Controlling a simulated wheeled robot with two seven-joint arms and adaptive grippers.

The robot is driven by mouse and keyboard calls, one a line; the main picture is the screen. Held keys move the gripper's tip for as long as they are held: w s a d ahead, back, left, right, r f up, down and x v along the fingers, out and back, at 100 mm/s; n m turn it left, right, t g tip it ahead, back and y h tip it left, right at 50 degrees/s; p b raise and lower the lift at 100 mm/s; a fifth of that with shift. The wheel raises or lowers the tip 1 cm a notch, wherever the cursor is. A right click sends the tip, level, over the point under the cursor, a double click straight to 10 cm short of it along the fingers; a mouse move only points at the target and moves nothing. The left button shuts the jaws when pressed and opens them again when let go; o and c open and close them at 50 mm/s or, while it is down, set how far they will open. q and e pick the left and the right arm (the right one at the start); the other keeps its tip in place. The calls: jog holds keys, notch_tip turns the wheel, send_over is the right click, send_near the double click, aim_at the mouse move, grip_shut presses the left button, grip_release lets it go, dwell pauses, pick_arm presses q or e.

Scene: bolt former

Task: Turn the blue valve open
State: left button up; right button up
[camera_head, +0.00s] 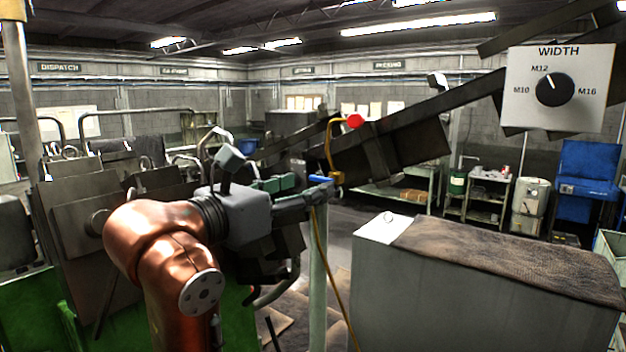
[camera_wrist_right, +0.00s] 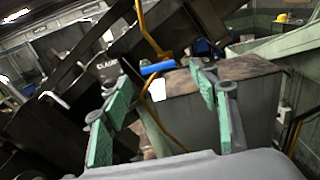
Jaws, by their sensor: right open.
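The blue valve handle (camera_head: 321,179) is a small bar on a thin yellow pipe (camera_head: 329,150), at the middle of the head view. In the right wrist view the blue handle (camera_wrist_right: 158,68) lies crosswise, ahead of and between the fingertips. My right gripper (camera_head: 300,190) has green finger pads and points at the handle from the left. In its wrist view the right gripper (camera_wrist_right: 161,80) is open, with nothing held between the pads. I cannot tell whether a fingertip touches the handle. My left gripper is not in view.
A red knob (camera_head: 355,121) sits on the yellow pipe above the handle. A dark sloping chute (camera_head: 400,140) runs behind it. A grey cabinet (camera_head: 450,295) with a brown mat stands to the right. A WIDTH dial panel (camera_head: 590,105) is at the upper right.

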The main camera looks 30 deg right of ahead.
aim_at(319, 180)
jog(key=x, duration=0.2)
jog(key=shift+w+d, duration=0.2)
jog(key=shift+w, duration=0.1)
jog(key=shift+w+d, duration=0.25)
jog(key=shift+d, duration=0.35)
jog(key=shift+f, duration=0.1)
jog(key=shift+c, duration=1.4)
jog(key=c, duration=0.9)
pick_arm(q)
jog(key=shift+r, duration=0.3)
